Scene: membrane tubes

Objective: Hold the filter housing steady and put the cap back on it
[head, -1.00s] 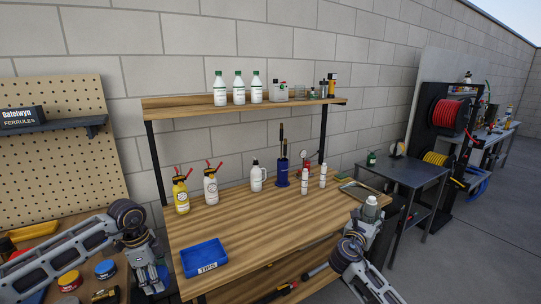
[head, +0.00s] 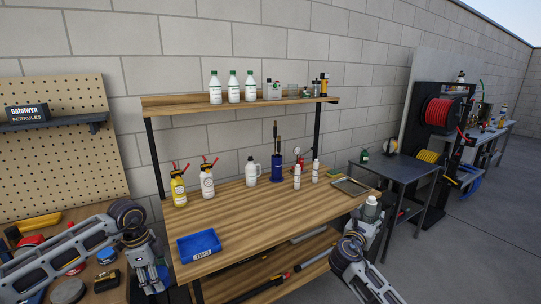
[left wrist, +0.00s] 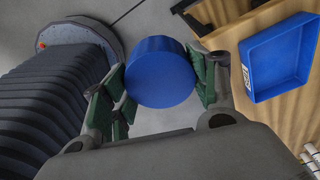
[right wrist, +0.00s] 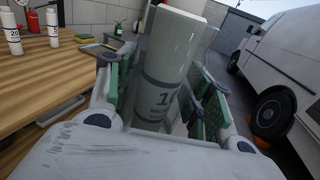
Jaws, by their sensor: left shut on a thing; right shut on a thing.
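My left gripper (left wrist: 163,78) is shut on a round blue cap (left wrist: 160,72), held between its green-padded fingers over the floor. In the head view this gripper (head: 150,284) is at the bottom, left of the blue bin, and I cannot make out the cap there. My right gripper (right wrist: 162,95) is shut on the filter housing (right wrist: 190,50), which looks clear, with a white cartridge marked "10" inside. The housing leans in the right wrist view. In the head view a white top (head: 370,207) stands above my right gripper (head: 356,238), at the bench's right end. The cap and housing are far apart.
The wooden bench (head: 250,222) holds a blue bin (head: 199,245), spray bottles (head: 207,182), a jug (head: 252,174) and two white cartridges (head: 297,178). A shelf (head: 180,112) with bottles is above. A grey side table (head: 400,170) stands right. The bench's front middle is clear.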

